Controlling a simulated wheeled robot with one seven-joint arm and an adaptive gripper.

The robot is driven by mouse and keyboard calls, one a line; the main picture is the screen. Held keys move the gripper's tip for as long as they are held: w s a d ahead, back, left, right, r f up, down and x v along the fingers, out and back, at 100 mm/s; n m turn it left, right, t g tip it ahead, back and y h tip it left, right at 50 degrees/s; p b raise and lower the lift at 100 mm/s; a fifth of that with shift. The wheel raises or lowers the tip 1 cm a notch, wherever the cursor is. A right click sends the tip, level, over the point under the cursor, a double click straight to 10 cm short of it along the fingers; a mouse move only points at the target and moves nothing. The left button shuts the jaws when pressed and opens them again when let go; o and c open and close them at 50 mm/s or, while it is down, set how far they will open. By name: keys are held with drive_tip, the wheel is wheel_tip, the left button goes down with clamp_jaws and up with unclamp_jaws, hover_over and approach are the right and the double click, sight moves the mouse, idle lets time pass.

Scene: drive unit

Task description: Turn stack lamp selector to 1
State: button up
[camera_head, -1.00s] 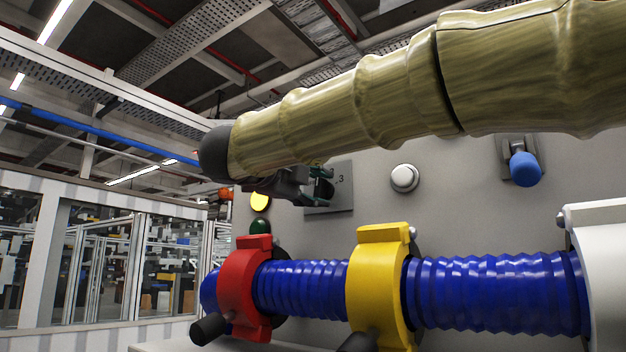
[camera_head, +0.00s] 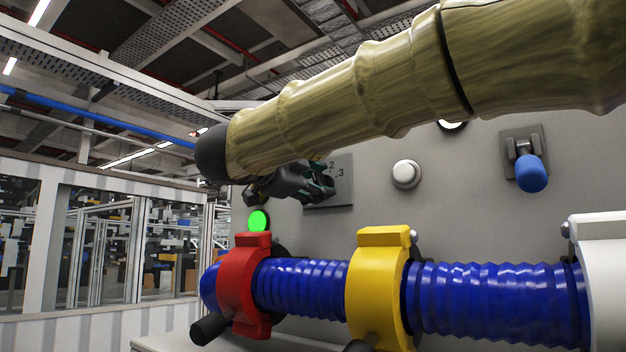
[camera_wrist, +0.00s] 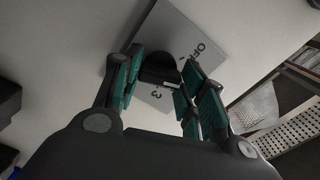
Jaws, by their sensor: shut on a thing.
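The selector's grey plate (camera_head: 342,188) is on the panel behind my gripper (camera_head: 322,186), with a "2" and a "3" readable at its right side. In the wrist view the plate (camera_wrist: 182,32) shows "OFF" and "3". The black selector knob (camera_wrist: 160,70) lies between the teal-padded fingers, and my gripper is shut on it.
A blue ribbed hose (camera_head: 300,288) runs in front of the panel through a red clamp (camera_head: 238,290) and a yellow clamp (camera_head: 375,285). A white button (camera_head: 406,174) and a blue-handled lever (camera_head: 531,172) are to the right.

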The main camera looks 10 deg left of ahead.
drive_tip(key=shift+d+r, duration=0.15)
drive_tip(key=shift+r, duration=0.15)
drive_tip(key=o, duration=0.9)
drive_tip(key=shift+w, duration=0.1)
drive_tip(key=shift+o, duration=0.7)
drive_tip(key=shift+w+d+f, duration=0.1)
drive_tip(key=shift+d+f, duration=0.05)
drive_tip(key=shift+f, duration=0.05)
drive_tip(key=shift+s+a, duration=0.45)
drive_tip(key=shift+s, duration=0.1)
drive_tip(key=v, duration=1)
drive_tip(key=shift+s, duration=0.4)
